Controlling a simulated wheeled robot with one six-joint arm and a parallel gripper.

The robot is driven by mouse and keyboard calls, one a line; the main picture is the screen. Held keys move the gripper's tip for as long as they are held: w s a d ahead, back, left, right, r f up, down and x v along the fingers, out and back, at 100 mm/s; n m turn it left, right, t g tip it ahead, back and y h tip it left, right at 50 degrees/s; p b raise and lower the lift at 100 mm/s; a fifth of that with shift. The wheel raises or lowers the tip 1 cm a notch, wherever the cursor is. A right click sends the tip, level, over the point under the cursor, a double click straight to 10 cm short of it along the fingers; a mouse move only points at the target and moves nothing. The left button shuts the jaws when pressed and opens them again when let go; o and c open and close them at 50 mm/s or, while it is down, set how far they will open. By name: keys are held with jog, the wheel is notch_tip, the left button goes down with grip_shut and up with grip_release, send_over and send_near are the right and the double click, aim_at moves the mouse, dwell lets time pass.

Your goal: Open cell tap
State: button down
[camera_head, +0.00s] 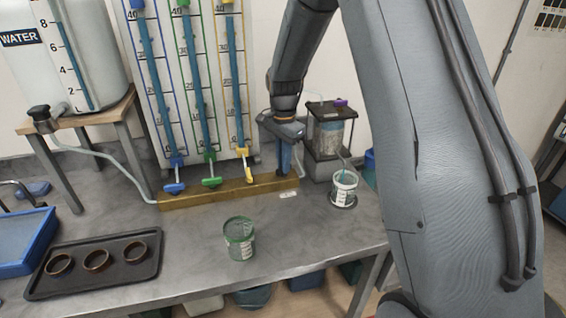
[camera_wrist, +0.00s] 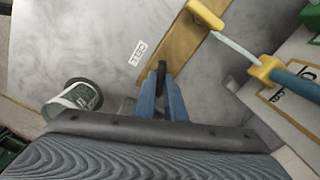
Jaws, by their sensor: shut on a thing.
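The small white label (camera_head: 288,194) lies on the bench beside the wooden base rail, and it reads CELL in the wrist view (camera_wrist: 139,52). My gripper (camera_head: 285,172) points down at the right end of this rail. In the wrist view its blue fingers (camera_wrist: 161,92) are shut on a dark upright piece, the cell tap lever (camera_wrist: 161,70), close to the rail edge and label. The fingers hide most of the lever, so how far it is turned cannot be told. In the head view the lever is hidden behind the fingers.
Colored taps under the gauge columns, including a yellow one (camera_head: 244,152), stand left of my gripper. A green-marked beaker (camera_head: 239,238) stands in front.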

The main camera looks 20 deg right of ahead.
jog(key=shift+n, duration=0.8)
jog(key=shift+r, duration=0.1)
jog(key=c, duration=1.8)
grip_release()
jog(key=shift+r+b, duration=1.15)
jog(key=shift+r, duration=2.7)
jog(key=s+f+n, duration=0.2)
jog(key=s+n, duration=0.1)
jog(key=s, duration=0.5)
jog(key=s+f+n+t, duration=0.1)
jog(key=s+n, duration=0.3)
jog(key=s, duration=0.5)
jog(key=s+f+n, duration=0.2)
jog(key=s+n, duration=0.2)
jog(key=s, duration=0.4)
jog(key=shift+s+a+f, duration=0.15)
jog(key=shift+a+f, duration=0.1)
jog(key=shift+f, duration=0.05)
